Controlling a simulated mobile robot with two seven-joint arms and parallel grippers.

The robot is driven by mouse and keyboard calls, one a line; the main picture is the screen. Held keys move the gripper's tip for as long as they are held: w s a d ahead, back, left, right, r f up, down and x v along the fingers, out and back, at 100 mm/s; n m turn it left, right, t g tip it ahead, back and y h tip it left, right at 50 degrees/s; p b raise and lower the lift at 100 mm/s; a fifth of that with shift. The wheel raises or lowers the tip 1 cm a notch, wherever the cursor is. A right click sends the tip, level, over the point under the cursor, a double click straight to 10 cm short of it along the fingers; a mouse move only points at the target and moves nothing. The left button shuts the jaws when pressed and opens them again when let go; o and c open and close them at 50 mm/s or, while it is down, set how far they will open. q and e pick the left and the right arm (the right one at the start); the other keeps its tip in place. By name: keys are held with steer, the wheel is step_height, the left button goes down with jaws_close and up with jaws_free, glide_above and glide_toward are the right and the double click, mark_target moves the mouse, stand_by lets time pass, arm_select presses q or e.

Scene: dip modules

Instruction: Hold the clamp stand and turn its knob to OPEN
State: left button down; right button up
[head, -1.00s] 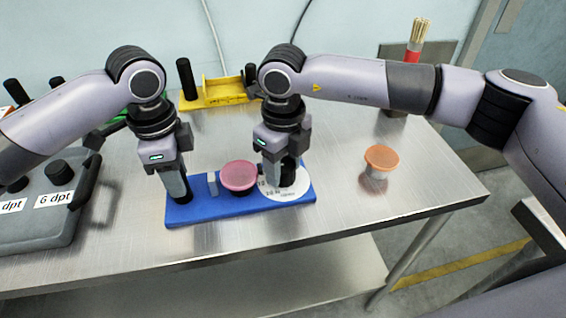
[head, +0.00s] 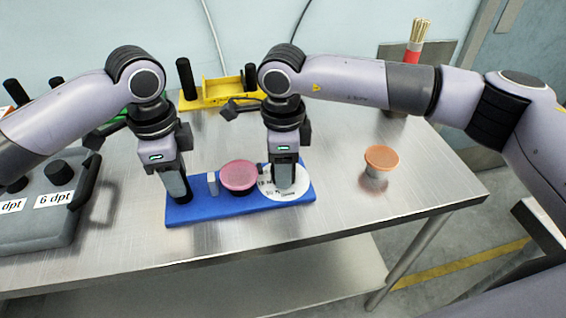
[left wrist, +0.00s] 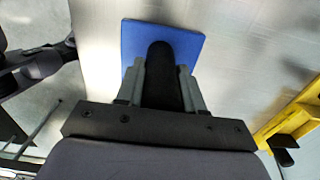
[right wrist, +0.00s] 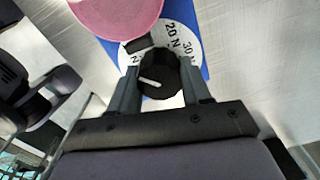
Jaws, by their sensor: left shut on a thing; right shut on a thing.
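The clamp stand is a blue base (head: 240,204) on the metal table, with a pink round pad (head: 238,175), a small grey block (head: 212,184) and a white dial (head: 268,194). My left gripper (head: 180,194) is shut on a black upright post at the base's left end; the post also shows in the left wrist view (left wrist: 160,75). My right gripper (head: 284,187) is shut on the black knob (right wrist: 158,75) over the dial. In the right wrist view a white line marks the knob, and "20 N" and "30 N" show on the dial. The word OPEN cannot be read.
An orange-topped piece (head: 381,160) stands right of the stand. A yellow holder (head: 213,92) is behind it. A grey case (head: 45,215) with black knobs and "6 dpt" labels is at the left. A red-banded cup of sticks (head: 415,50) stands at the back right.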

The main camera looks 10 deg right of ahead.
steer(key=n, duration=0.4)
steer(key=shift+a+r+n, duration=0.1)
steer(key=shift+a+n, duration=0.05)
steer(key=shift+n, duration=0.25)
steer(key=n, duration=0.4)
arm_select(q)
steer(key=shift+d, duration=0.1)
arm_select(e)
steer(key=shift+n, duration=0.3)
steer(key=o, duration=0.8)
steer(key=shift+r, duration=0.1)
step_height(320, 180, up, 12)
steer(key=shift+f, duration=0.1)
